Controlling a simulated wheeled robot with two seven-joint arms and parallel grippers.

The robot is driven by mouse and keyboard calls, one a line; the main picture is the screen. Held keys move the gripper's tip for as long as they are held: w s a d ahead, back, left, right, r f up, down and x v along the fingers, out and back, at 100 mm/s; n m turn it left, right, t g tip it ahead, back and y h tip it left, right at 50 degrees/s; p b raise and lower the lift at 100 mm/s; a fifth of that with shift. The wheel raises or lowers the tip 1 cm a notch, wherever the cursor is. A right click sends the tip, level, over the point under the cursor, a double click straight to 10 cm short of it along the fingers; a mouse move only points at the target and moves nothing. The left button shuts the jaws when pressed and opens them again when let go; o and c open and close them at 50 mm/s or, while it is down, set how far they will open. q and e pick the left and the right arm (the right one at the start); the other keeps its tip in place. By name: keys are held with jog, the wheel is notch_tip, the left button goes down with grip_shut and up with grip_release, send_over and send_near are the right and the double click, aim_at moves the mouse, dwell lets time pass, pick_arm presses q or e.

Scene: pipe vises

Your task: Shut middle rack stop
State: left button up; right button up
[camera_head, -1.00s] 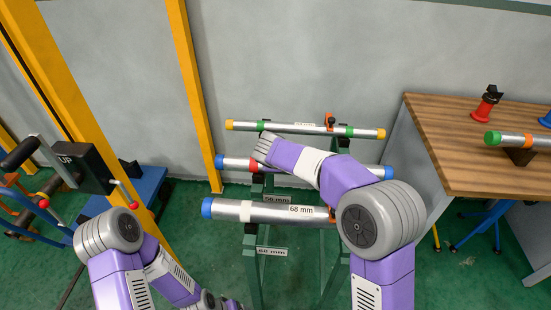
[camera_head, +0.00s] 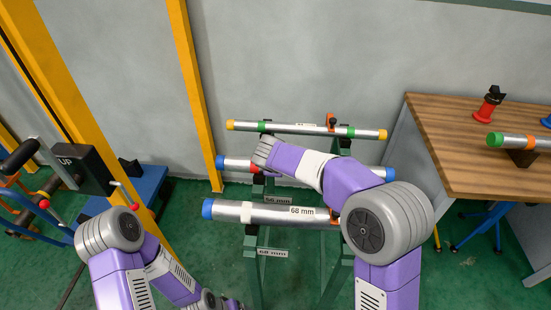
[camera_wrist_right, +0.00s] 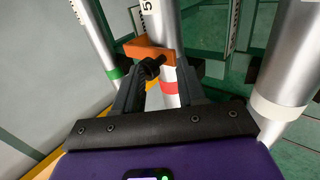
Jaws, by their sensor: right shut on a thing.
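The middle pipe (camera_head: 232,162), with blue ends and red bands, lies on the green rack. In the right wrist view, the middle rack stop (camera_wrist_right: 150,50) is an orange bar across this pipe (camera_wrist_right: 168,100), above a red band, with a black knob (camera_wrist_right: 149,68). My right gripper (camera_wrist_right: 153,76) is shut on the black knob. In the head view my right arm hides this stop and the gripper's fingers. My left arm shows at the lower left, and its gripper is out of the picture.
The upper pipe (camera_head: 290,129) with its orange stop (camera_head: 331,122) lies behind. The 68 mm pipe (camera_head: 265,213) lies in front, its stop partly behind my right arm. A wooden bench (camera_head: 450,135) stands right, a yellow post (camera_head: 192,75) left.

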pick_arm(q)
jog(key=shift+s+r+p, duration=0.1)
jog(key=shift+r+p, duration=0.55)
jog(key=shift+r, duration=0.15)
pick_arm(e)
jog(key=v, duration=0.6)
jog(key=shift+s+r, duration=0.15)
jog(key=shift+r, duration=0.25)
jog(key=shift+a, duration=0.1)
